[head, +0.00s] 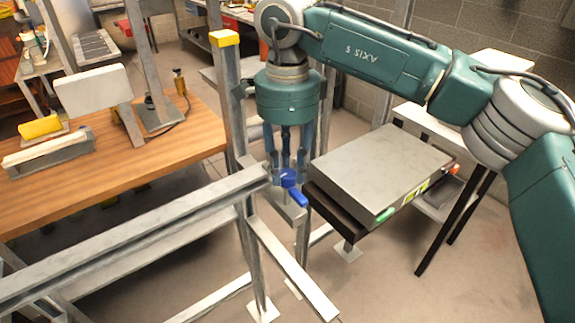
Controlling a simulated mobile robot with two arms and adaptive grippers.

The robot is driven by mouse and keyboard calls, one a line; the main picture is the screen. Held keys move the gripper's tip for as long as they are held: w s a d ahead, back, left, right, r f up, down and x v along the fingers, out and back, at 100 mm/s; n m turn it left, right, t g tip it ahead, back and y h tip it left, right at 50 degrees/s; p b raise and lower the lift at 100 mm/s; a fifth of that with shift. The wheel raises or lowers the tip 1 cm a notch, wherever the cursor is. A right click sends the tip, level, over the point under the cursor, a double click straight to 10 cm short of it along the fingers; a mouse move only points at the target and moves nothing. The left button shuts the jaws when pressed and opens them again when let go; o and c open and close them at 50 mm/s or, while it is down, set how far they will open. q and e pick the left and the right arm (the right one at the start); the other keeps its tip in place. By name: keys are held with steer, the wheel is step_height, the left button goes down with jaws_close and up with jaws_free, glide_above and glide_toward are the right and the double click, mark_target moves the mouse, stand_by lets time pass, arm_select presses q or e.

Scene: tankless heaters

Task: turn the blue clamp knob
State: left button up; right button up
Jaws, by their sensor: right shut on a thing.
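The blue clamp knob (289,178) sits at the end of the grey metal rail in the middle of the head view, with a blue handle (299,199) pointing down and to the right. My right gripper (287,172) reaches straight down from above. Its blue-grey fingers are around the knob and shut on it, hiding part of its top and sides. My left gripper does not show.
A grey metal frame rail (130,239) runs to the lower left. An upright post with a yellow cap (225,39) stands left of my right gripper. A grey flat case (380,168) lies close on the right. A wooden table (170,150) stands at the left.

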mark_target(288, 173)
steer(key=shift+r, duration=0.1)
steer(key=o, duration=1.2)
steer(key=shift+c, duration=0.2)
step_height(288, 173, up, 12)
